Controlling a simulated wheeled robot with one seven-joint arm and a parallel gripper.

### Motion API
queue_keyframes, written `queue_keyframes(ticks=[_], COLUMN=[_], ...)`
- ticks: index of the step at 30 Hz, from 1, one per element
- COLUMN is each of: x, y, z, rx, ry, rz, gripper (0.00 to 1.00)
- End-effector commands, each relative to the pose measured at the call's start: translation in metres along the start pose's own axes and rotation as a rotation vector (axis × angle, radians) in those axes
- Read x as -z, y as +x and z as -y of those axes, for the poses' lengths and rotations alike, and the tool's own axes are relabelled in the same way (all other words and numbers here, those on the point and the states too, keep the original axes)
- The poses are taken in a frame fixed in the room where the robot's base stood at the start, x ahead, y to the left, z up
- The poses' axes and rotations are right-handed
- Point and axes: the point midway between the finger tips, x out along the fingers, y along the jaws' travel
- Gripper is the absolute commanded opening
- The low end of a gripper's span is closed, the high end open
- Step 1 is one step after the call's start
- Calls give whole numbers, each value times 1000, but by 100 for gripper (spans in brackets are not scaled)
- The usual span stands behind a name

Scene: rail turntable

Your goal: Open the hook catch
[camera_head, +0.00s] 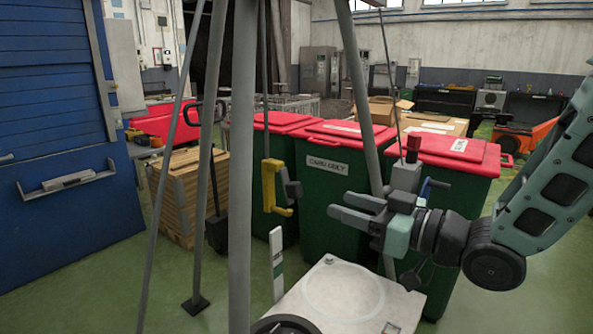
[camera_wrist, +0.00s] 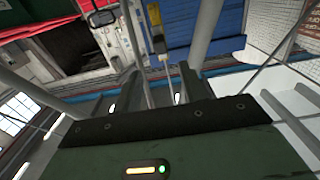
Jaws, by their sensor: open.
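A yellow hook-shaped piece with a grey block on its right side (camera_head: 270,190) hangs from a thin rod in the middle of the head view. I take it for the hook catch. A small yellow and dark piece (camera_wrist: 158,44), probably the same thing, shows past the fingers in the wrist view. My gripper (camera_head: 339,205) is to its right in the head view, with its fingers pointing left towards it. The fingers are apart and empty, and a clear gap separates them from the yellow piece. In the wrist view my gripper (camera_wrist: 160,82) shows dark fingers, spread.
Grey poles (camera_head: 242,160) stand left of the yellow piece, and another slants behind my gripper. A pale plate with a round disc (camera_head: 345,308) lies below. A grey box with a red top (camera_head: 405,176) is beside my gripper. Red-lidded green bins (camera_head: 335,160) stand behind.

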Motion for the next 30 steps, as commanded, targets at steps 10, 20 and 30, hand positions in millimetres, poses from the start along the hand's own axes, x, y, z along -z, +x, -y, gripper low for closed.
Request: queue_keyframes(ticks=[10, 20, 30], x=[1, 0, 0], y=[74, 113, 116], z=[1, 1, 0], rx=[4, 2, 1], ry=[1, -1, 0], rz=[-1, 0, 0], gripper=[42, 42, 42])
